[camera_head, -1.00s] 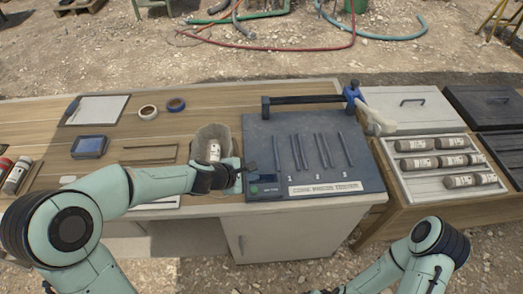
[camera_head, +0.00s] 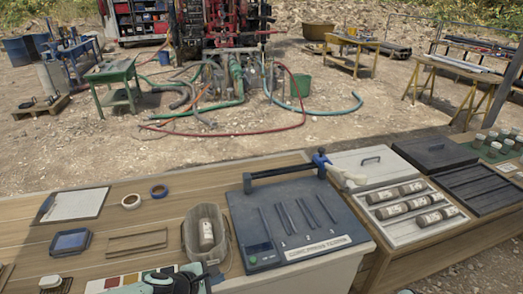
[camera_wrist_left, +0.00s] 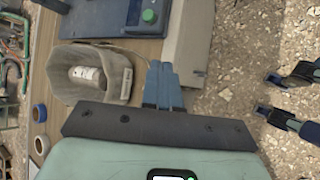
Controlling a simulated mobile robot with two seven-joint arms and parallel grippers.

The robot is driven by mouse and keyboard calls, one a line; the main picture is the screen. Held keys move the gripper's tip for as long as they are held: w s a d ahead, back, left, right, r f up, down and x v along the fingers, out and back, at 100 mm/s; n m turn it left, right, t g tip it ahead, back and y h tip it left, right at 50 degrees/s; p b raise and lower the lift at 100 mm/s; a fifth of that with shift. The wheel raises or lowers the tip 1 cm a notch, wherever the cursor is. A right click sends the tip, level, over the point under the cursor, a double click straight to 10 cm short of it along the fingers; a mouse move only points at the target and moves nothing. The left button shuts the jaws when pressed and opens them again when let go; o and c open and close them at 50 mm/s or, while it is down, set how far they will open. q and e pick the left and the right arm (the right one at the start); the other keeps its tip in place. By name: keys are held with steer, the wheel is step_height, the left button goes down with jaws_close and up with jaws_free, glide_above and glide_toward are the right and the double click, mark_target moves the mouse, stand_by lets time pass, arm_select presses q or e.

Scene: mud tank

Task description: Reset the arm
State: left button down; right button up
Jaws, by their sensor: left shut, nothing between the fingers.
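My left arm shows only as a mint-green and dark piece at the bottom edge of the head view, with the left gripper (camera_head: 208,279) below the grey bin. In the left wrist view the left gripper's blue-grey fingers (camera_wrist_left: 162,86) are together and empty, beside the bin and in front of the bench side. My right gripper (camera_wrist_left: 276,98) shows at the right of the left wrist view, its two dark fingers apart with nothing visible between them. It is not in the head view.
The grey bin (camera_head: 192,242) holds a labelled core sample (camera_head: 206,235). Beside it stands the dark blue tester (camera_head: 237,212). A tray (camera_head: 371,222) of several cores lies right of it.

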arm_select(q)
steer(key=s+a+f+m+g+y, duration=0.1)
steer(key=s+f+m+g, duration=0.2)
steer(key=f, duration=0.5)
steer(key=s+a+f+m+y, duration=0.1)
steer(key=s+f+m, duration=0.1)
steer(key=s+f, duration=0.4)
steer(key=s+f+m+g, duration=0.2)
steer(key=s+f+m, duration=0.15)
steer(key=f, duration=0.55)
steer(key=s+d+f+m+g, duration=0.1)
steer(key=s+f+m, duration=0.2)
steer(key=s, duration=0.4)
steer(key=s+d+f+m+g, duration=0.1)
steer(key=s+f+m+g, duration=0.1)
steer(key=s+f+m, duration=0.2)
steer(key=s+f, duration=0.2)
steer(key=s, duration=0.2)
steer(key=shift+f, duration=0.1)
